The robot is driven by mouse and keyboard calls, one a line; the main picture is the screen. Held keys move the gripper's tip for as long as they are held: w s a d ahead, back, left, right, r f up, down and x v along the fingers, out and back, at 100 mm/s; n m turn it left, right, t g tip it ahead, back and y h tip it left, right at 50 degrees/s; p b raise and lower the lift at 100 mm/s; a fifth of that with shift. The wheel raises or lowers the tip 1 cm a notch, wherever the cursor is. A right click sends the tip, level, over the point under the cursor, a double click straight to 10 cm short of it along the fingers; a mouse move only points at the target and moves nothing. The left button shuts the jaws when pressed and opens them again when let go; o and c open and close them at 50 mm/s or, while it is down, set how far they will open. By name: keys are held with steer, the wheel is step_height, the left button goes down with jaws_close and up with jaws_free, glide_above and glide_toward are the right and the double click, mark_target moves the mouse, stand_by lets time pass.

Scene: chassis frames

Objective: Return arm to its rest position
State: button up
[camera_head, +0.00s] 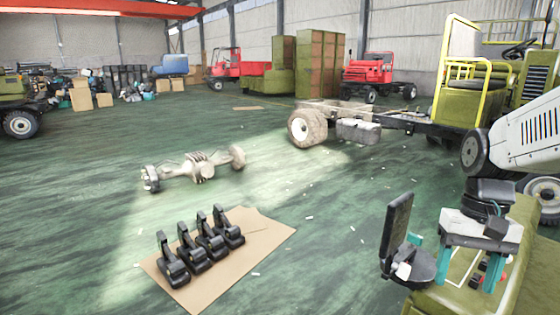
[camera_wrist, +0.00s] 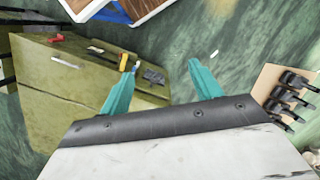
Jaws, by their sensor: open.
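My arm (camera_head: 525,137) comes in from the right edge in the head view, white with dark joints. My gripper (camera_head: 468,280) hangs from it with its teal fingers pointing down, over an olive-green surface. The gripper is open and empty.
The olive surface (camera_wrist: 60,85) carries small tools. A cardboard sheet (camera_head: 262,232) on the floor holds several black pedal-like parts (camera_head: 210,238). An axle (camera_head: 200,168) lies beyond it. A vehicle frame (camera_head: 405,122) stands behind. Green floor between is open.

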steer(key=s+a+r+n+t, duration=0.3)
steer(key=s+a, duration=0.3)
steer(key=s, duration=0.5)
steer(key=shift+n+h, duration=0.3)
steer(key=shift+h, duration=0.1)
